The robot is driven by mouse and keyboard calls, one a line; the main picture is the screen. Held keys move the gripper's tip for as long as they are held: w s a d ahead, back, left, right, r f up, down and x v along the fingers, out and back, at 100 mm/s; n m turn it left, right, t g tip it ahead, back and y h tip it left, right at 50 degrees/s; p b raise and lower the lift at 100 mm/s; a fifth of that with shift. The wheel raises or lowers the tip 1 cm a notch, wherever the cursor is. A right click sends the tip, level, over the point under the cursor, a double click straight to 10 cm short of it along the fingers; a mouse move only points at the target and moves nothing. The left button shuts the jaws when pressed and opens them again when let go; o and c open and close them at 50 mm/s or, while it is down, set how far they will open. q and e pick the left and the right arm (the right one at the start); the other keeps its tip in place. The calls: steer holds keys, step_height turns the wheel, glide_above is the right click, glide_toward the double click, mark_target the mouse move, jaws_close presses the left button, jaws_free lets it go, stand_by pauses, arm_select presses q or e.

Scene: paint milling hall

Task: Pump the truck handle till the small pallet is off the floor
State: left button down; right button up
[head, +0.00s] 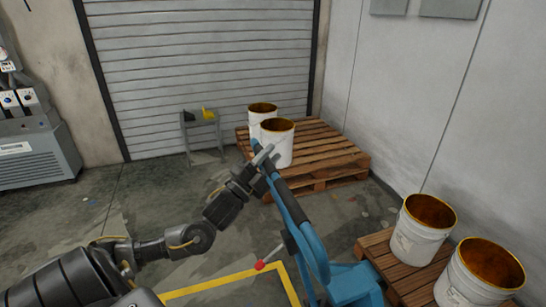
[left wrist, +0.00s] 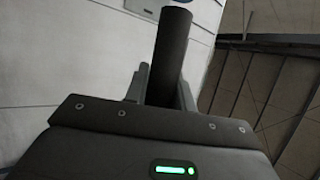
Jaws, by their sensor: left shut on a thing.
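The blue pallet truck (head: 352,283) stands at the bottom centre-right of the head view. Its blue handle (head: 304,232) rises and leans toward the upper left, ending in a dark grip bar. My left gripper (head: 267,166) is shut on this bar near the handle's top. In the left wrist view the dark bar (left wrist: 173,50) stands up between the fingers. The small wooden pallet (head: 379,249) is right of the truck and carries two white buckets (head: 422,230) with brown insides. Its underside is hidden, so I cannot tell its height off the floor. My right gripper is not in view.
A larger pallet (head: 335,165) with two buckets (head: 277,145) stands behind the handle. A small grey stand (head: 203,135) is by the shutter. A grey machine (head: 35,150) is at left. Yellow floor lines (head: 215,285) and a red-knobbed lever (head: 260,265) lie near my arm.

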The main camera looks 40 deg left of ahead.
arm_select(q)
steer(key=shift+w+d+f, duration=0.1)
steer(key=shift+d+f, duration=0.1)
steer(key=shift+f, duration=0.3)
steer(key=shift+w+d+f, duration=0.1)
steer(key=shift+d+f, duration=0.05)
steer(key=shift+f, duration=0.3)
steer(key=c, duration=1.6)
jaws_free()
steer(key=o, duration=0.4)
steer(key=shift+w, duration=0.15)
steer(key=shift+o, duration=0.2)
steer(key=shift+a+r, duration=0.2)
steer(key=shift+a, duration=0.05)
steer(key=b+v, duration=0.3)
steer(key=v, duration=0.8)
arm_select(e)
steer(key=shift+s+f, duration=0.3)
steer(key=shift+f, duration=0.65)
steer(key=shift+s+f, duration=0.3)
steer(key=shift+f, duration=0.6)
